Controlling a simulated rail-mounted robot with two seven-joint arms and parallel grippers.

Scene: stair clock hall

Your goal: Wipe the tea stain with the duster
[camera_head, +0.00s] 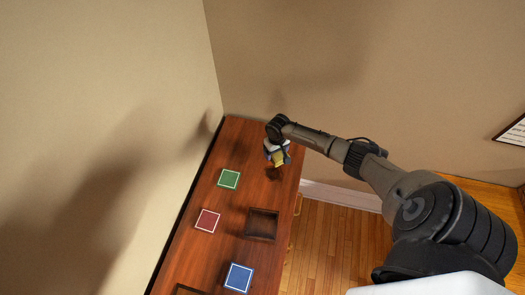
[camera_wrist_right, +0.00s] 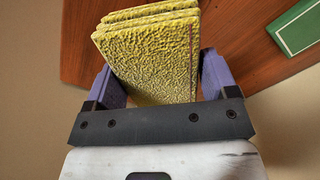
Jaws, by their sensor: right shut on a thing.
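The duster (camera_head: 278,158) is a yellow, rough-textured block at the far end of the wooden table. It also shows large in the right wrist view (camera_wrist_right: 150,55), between the purple fingers. My right gripper (camera_head: 277,152) is shut on the duster and holds it over the table's far end. In the right wrist view my right gripper (camera_wrist_right: 160,80) has one finger on each side of the duster. I cannot tell whether the duster touches the table. No tea stain can be made out in either view. My left gripper is not in view.
The brown table (camera_head: 262,190) carries a green square (camera_head: 229,179), a red square (camera_head: 207,220), a blue square (camera_head: 238,277) and a dark square tray (camera_head: 262,224). Walls stand close at the table's left and far end. Wooden floor lies to the right.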

